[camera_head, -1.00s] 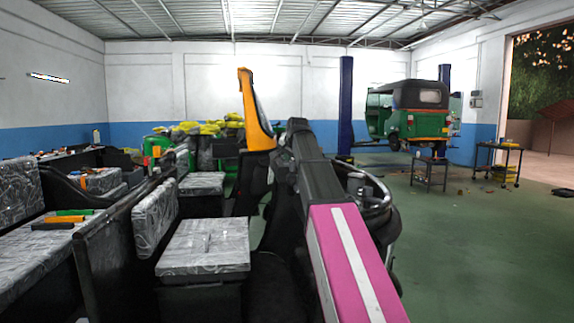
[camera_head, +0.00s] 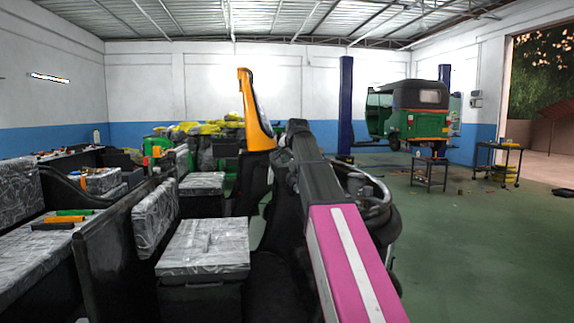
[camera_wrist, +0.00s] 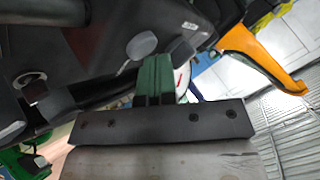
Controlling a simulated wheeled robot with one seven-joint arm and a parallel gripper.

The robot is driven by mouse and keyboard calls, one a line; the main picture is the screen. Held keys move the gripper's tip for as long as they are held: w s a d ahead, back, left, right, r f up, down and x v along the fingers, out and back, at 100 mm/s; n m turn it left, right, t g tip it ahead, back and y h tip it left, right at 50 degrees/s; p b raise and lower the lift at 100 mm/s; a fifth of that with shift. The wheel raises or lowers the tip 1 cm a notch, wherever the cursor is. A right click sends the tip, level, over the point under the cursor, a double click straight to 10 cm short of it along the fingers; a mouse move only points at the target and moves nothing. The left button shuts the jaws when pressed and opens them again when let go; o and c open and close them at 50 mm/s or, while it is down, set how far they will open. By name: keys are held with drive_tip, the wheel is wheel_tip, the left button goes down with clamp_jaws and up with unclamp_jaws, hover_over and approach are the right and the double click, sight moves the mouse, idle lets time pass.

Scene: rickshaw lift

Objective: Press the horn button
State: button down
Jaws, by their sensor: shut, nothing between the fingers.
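In the wrist view my gripper (camera_wrist: 154,65) is shut, its dark green fingers together and empty. The fingers point at a dark panel (camera_wrist: 88,55) of the rickshaw. A grey oval knob (camera_wrist: 141,45) stands on this panel close to the fingertips; I cannot tell whether it is the horn button or whether the fingers touch it. In the head view my pink and black arm reaches forward to the cab and hides the panel and my fingers.
A yellow-orange front pillar (camera_head: 256,115) rises beside my arm; it also shows in the wrist view (camera_wrist: 262,58). Grey-covered seats (camera_head: 205,247) and dark partitions stand to the left. A green rickshaw (camera_head: 415,117) is behind. Open green floor lies to the right.

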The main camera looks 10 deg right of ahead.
drive_tip(key=shift+r, duration=0.8)
drive_tip(key=shift+r, duration=0.1)
drive_tip(key=shift+r, duration=2.4)
